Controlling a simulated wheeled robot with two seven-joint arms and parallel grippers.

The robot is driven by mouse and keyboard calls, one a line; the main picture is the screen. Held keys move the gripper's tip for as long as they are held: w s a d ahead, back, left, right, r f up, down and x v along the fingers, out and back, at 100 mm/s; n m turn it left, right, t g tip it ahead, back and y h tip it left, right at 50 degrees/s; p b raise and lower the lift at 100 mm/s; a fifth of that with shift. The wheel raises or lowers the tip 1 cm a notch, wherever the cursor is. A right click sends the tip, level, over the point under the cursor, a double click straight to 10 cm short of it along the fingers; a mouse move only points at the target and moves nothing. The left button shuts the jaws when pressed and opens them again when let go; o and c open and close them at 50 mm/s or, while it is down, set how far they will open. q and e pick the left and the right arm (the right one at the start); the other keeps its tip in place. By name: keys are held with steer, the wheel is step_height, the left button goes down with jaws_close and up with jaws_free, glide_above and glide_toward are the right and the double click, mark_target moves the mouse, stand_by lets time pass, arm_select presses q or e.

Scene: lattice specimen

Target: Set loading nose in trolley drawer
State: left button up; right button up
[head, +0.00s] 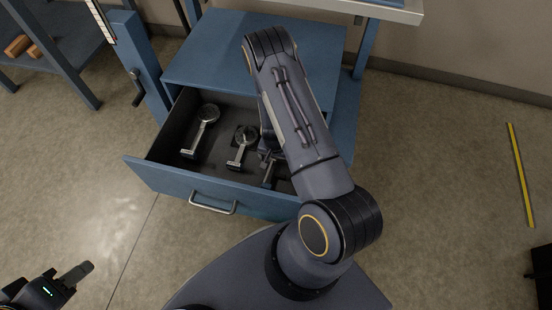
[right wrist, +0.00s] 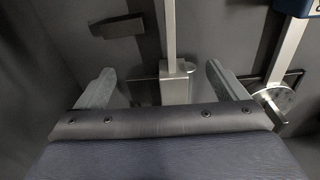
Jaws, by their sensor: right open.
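The trolley drawer (head: 170,182) is pulled open under the blue trolley's top. In the head view, two metal pieces, each a round disc on a stem with a block end, lie in it: one at the left (head: 208,114) and one nearer the middle (head: 235,162). My right gripper (head: 269,163) is down in the drawer's right part, mostly hidden by my arm. In the right wrist view, its open fingers (right wrist: 165,88) stand either side of a metal block on a bar (right wrist: 174,86), apparently the loading nose; no grip shows. My left gripper (head: 70,280) is at the lower left, away from the trolley.
The blue trolley top (head: 210,50) overhangs the drawer's back. A blue bench or shelf (head: 50,62) with wooden-handled items is at the upper left. A yellow floor strip (head: 521,175) lies at the right.

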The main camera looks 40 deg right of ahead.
steer(key=shift+r, duration=0.1)
steer(key=shift+r+p, duration=0.3)
step_height(320, 180, up, 11)
steer(key=p, duration=0.5)
step_height(320, 180, up, 11)
steer(key=t+y, duration=0.2)
glide_above(275, 167)
steer(key=w+a, duration=0.2)
steer(key=a, duration=0.1)
steer(key=s+a+r+n+t+y, duration=0.1)
steer(key=s+a+r+n+y, duration=0.2)
steer(key=r, duration=1)
steer(key=s+a+r+n+t, duration=0.1)
steer(key=s+a+r+n, duration=0.2)
steer(key=s+r, duration=0.3)
steer(key=s+a+r+n+t, duration=0.1)
steer(key=s+a+r+n, duration=0.1)
steer(key=s+r, duration=0.4)
steer(key=s+n, duration=0.1)
steer(key=s, duration=0.3)
steer(key=shift+a+h, duration=0.3)
steer(key=shift+a, duration=0.1)
